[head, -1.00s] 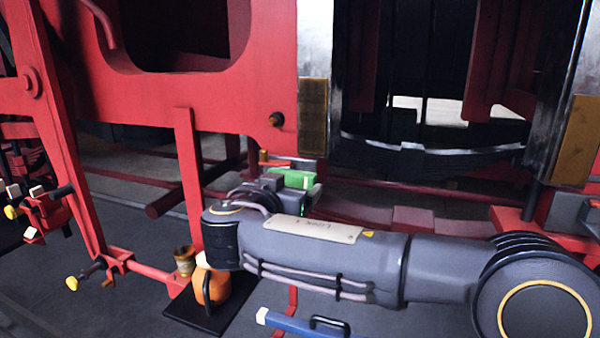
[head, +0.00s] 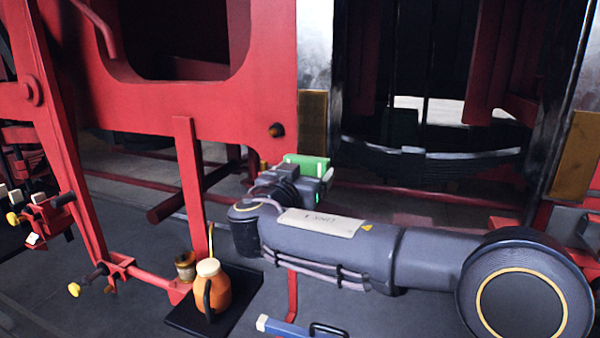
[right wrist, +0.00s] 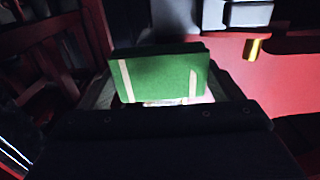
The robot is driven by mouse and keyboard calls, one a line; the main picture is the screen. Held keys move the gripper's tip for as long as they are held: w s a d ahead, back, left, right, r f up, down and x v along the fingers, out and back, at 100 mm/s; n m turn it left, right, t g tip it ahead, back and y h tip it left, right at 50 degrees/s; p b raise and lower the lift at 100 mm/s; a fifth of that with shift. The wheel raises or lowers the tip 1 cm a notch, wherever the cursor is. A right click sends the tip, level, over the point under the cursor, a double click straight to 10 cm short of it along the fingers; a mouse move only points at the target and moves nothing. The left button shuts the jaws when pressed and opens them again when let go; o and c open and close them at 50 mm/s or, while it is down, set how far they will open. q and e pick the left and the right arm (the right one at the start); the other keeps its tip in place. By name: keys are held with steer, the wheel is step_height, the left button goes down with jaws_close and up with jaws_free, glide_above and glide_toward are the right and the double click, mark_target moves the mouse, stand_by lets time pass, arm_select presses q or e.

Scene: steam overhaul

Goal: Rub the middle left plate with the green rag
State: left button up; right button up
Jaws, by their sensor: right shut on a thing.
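My right gripper (head: 312,178) is shut on the green rag (head: 305,161), a flat folded cloth. In the right wrist view the rag (right wrist: 160,78) is green with two pale stripes and sits upright between the jaws. A brass-coloured plate (head: 313,122) is fixed at the foot of the left bright steel post, just above the rag. From the head view I cannot tell whether rag and plate touch. Another brass-coloured plate (head: 575,150) is on the right post. My left gripper is not in view.
The red locomotive frame (head: 210,105) fills the upper left. A dark leaf spring (head: 435,165) spans between the posts. An orange jug (head: 212,290) and a small brass pot (head: 185,266) stand on a black mat. A blue-handled tool (head: 285,326) lies at the bottom.

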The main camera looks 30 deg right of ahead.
mark_target(311, 131)
steer(key=shift+w+d+b, duration=0.3)
steer(key=shift+w+d, duration=0.1)
stand_by(0.8)
steer(key=shift+r, duration=2)
steer(key=shift+w+d+r+p, duration=0.1)
steer(key=shift+r+p, duration=0.65)
steer(key=shift+r, duration=1.25)
steer(key=shift+w+d+r+p, duration=0.1)
steer(key=shift+r+p, duration=0.65)
steer(key=shift+r, duration=1.15)
steer(key=shift+w+d+r+p, duration=0.1)
steer(key=shift+r+p, duration=0.6)
steer(key=shift+r, duration=1.2)
steer(key=shift+f+b, duration=0.1)
steer(key=shift+b, duration=0.45)
step_height(311, 131, down, 8)
steer(key=b, duration=0.9)
step_height(311, 131, down, 8)
steer(key=b, duration=0.9)
steer(key=shift+r, duration=0.2)
